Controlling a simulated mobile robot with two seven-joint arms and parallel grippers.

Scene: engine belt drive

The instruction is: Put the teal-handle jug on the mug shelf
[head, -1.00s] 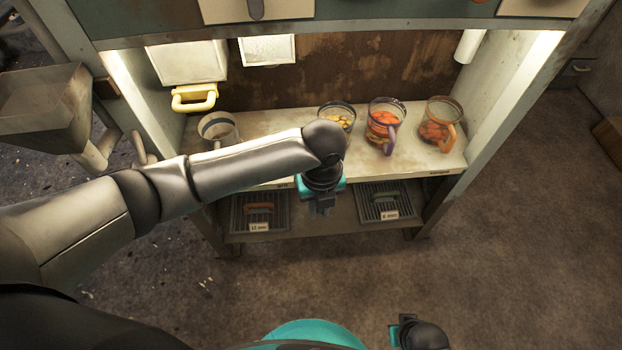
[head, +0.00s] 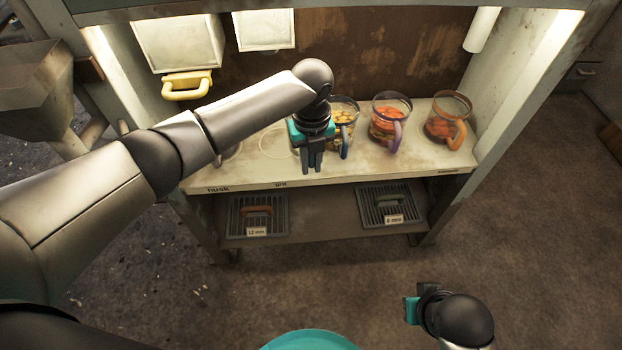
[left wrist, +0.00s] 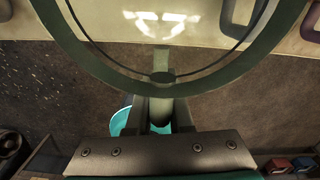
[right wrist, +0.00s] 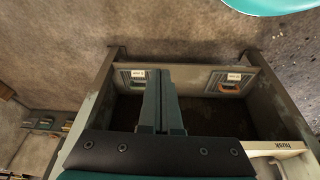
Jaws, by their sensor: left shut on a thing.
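The jug with a teal-green rim (left wrist: 80,55) fills the upper part of the left wrist view; its interior looks empty, with pale shelf seen through it. My left gripper (head: 312,172) is shut on its upright handle (left wrist: 160,113), at the side nearest me. In the head view my gripper and wrist hide most of this jug, and I cannot tell whether its base touches the shelf. The pale shelf (head: 415,165) carries other jugs. My right gripper (head: 408,308) is away from the shelf, its fingers together and empty in the right wrist view (right wrist: 160,90).
To the right stand a blue-handled jug (head: 345,142), a purple-handled jug (head: 391,118) and an orange-handled jug (head: 447,120). A ring (head: 275,142) shows on the shelf left of my gripper. A yellow-handled bin (head: 180,45) hangs above. Two grated trays (head: 258,222) (head: 388,212) lie below.

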